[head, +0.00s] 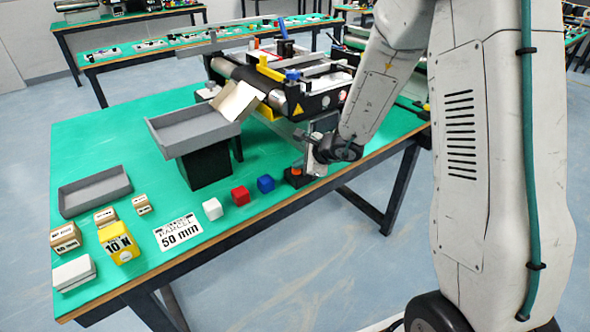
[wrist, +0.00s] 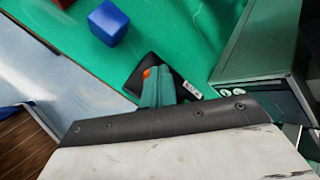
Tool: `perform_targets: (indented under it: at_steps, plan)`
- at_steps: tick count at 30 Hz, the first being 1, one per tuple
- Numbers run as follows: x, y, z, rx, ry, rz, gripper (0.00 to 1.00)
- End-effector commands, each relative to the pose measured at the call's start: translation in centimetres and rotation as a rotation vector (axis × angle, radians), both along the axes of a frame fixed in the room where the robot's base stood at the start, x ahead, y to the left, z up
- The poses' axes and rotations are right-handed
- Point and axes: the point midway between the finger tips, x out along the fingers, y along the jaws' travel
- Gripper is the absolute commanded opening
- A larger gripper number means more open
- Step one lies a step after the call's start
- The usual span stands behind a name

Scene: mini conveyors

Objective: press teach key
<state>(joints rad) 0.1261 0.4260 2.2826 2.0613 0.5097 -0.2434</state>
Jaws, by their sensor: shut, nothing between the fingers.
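The teach key appears to be the small black box with an orange button (head: 296,171) at the table's front edge, right of the blue cube. In the wrist view the orange button (wrist: 147,72) shows only in part, since my finger covers some of it. A small white label (wrist: 192,90) on the black box is too small to read. My gripper (head: 314,160) is shut and empty, right beside and over the box. In the wrist view its green fingertips (wrist: 158,76) overlap the box; I cannot tell whether they touch the button.
Blue (head: 265,184), red (head: 240,195) and white (head: 212,209) cubes lie left of the box. The mini conveyor (head: 285,80) stands behind it. A raised grey tray (head: 190,138), a lower grey tray (head: 94,190) and a yellow 10 N block (head: 118,243) are further left.

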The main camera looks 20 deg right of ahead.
Motion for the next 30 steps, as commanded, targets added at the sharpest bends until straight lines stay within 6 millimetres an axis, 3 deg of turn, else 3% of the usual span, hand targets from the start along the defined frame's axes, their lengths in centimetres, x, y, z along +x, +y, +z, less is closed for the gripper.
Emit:
perform_targets:
  at_steps: [30]
  plan:
    - [0.0, 0.0, 1.8, -0.001, 0.001, 0.001, 0.0]
